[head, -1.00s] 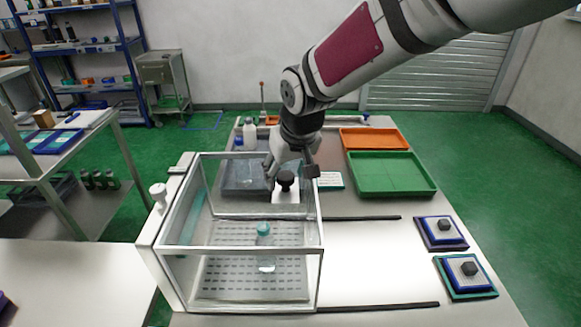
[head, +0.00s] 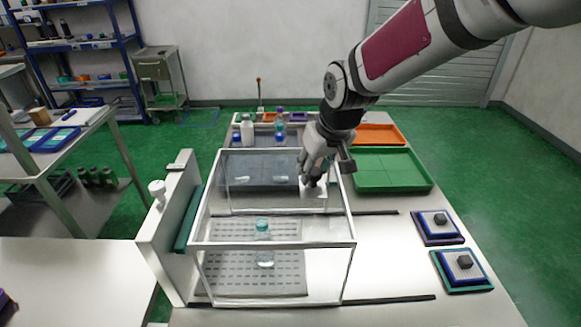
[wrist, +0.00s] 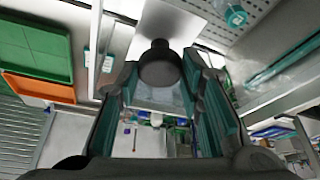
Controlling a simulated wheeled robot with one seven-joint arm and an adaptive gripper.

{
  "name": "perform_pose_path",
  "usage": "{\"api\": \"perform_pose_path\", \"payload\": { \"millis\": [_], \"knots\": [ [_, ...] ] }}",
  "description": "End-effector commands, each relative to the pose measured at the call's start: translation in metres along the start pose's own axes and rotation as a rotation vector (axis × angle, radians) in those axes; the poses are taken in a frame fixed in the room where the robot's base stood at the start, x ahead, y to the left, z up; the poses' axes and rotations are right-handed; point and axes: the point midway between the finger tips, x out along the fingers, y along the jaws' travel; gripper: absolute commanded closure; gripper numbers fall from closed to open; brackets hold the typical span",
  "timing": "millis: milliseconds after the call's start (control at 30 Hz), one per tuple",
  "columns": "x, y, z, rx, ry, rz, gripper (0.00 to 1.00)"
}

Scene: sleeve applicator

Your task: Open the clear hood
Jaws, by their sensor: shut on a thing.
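The clear hood (head: 272,245) is a glass box with a pale frame on the steel table. It stands slightly right of the white end panel (head: 168,230), with a teal strip showing at the gap. A clear bottle with a teal cap (head: 264,229) stands inside on a perforated grey plate (head: 225,275); the cap also shows in the wrist view (wrist: 236,17). My gripper (head: 313,178) is at the hood's far right part. It is shut on the hood's black knob (wrist: 160,66), which sits between the fingers and is mostly hidden in the head view.
Two dark rails (head: 392,299) run right from the hood across clear steel. Two small blue bases with black knobs (head: 440,219) sit at the table's right edge. A green tray (head: 390,170) and an orange tray (head: 380,133) are at the back right. Bottles (head: 247,131) stand behind the hood.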

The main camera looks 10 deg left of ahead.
Motion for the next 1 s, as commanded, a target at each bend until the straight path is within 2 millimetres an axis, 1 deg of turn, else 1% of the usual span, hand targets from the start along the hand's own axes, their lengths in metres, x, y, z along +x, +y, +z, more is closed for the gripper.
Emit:
{"api": "perform_pose_path", "payload": {
  "millis": [33,167,200,400,500,600,700,833,1000],
  "knots": [
    [-0.004,0.020,0.008,0.013,-0.002,0.004,1.00],
    [-0.011,0.060,0.025,0.014,-0.003,0.004,1.00],
    [-0.013,0.073,0.030,0.014,-0.003,0.004,1.00],
    [-0.022,0.131,0.052,0.012,-0.002,0.002,1.00],
    [-0.026,0.155,0.061,0.009,-0.001,0.001,1.00],
    [-0.028,0.174,0.069,0.008,-0.001,0.000,1.00],
    [-0.030,0.190,0.074,0.005,-0.002,0.000,1.00],
    [-0.032,0.203,0.079,0.003,-0.001,0.000,1.00],
    [-0.033,0.210,0.081,0.002,-0.002,0.000,1.00]
  ]
}}
